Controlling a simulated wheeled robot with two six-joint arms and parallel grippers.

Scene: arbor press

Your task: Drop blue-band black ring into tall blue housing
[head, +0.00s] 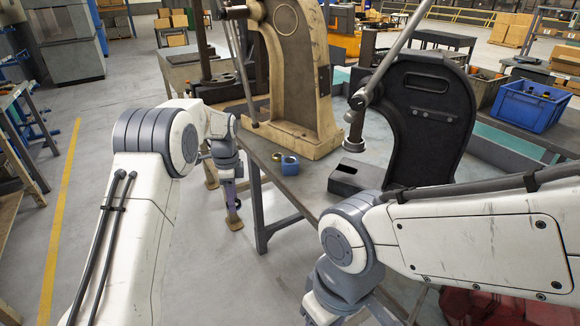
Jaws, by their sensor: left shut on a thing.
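A blue housing (289,165) stands upright on the near left part of the press table, with a round opening on top. My left gripper (233,207) hangs pointing down, left of the table edge and of the housing, apart from it. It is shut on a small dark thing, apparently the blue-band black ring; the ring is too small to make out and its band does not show. My right arm comes in from the right, and its gripper is below the picture, hidden from view.
A small brass ring (277,157) lies beside the housing. A beige arbor press (300,75) stands behind, and a black press (425,120) to the right with a dark block (355,177) near its ram. A blue crate (530,105) is at far right. Floor left of the table is clear.

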